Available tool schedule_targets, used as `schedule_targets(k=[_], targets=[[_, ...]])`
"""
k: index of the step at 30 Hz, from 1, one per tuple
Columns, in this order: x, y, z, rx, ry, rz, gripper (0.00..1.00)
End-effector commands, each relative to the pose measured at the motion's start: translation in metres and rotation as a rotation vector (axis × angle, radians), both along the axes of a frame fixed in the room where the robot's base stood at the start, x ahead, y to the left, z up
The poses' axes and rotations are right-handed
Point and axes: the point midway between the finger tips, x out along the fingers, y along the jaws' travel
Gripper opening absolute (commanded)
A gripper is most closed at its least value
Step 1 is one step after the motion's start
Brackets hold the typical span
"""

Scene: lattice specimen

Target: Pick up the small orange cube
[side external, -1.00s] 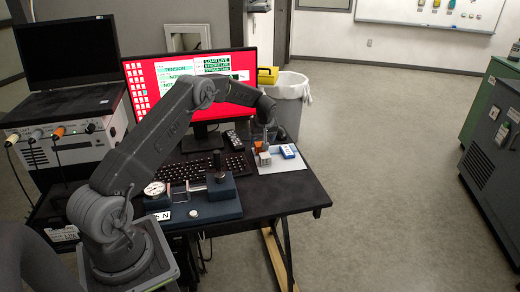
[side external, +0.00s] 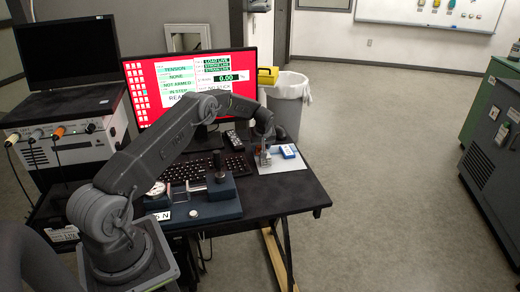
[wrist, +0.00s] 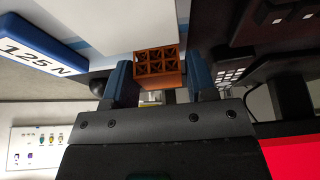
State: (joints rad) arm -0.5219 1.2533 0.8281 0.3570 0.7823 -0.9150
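The small orange cube (wrist: 158,64) has an open lattice of small cells. In the wrist view it sits between the two blue fingers of my gripper (wrist: 161,80). The fingers stand to its left and right, apart from each other, and I see no firm grip on it. In the side view my gripper (side external: 265,152) is low over the white sheet (side external: 284,166) at the desk's right part. There the cube is mostly hidden by the fingers. A small grey block shows at the same spot, partly covered.
A keyboard (side external: 205,169), a dark test fixture (side external: 215,202) and a red-screened monitor (side external: 190,85) stand to the left. The desk's front right is clear.

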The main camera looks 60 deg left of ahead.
Motion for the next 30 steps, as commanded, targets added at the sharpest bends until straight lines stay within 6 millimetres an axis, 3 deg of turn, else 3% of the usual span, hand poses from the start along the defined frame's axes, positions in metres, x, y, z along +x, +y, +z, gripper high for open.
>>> schedule_targets(k=[10, 20, 27, 30], targets=[[0.0, 0.0, 0.0, 0.0, 0.0, 0.0, 0.2], [0.0, 0.0, 0.006, 0.001, -0.001, 0.0, 0.19], [0.001, 0.0, 0.041, 0.0, -0.003, 0.0, 0.19], [-0.017, 0.01, 0.054, -0.002, 0.002, 0.003, 0.19]])
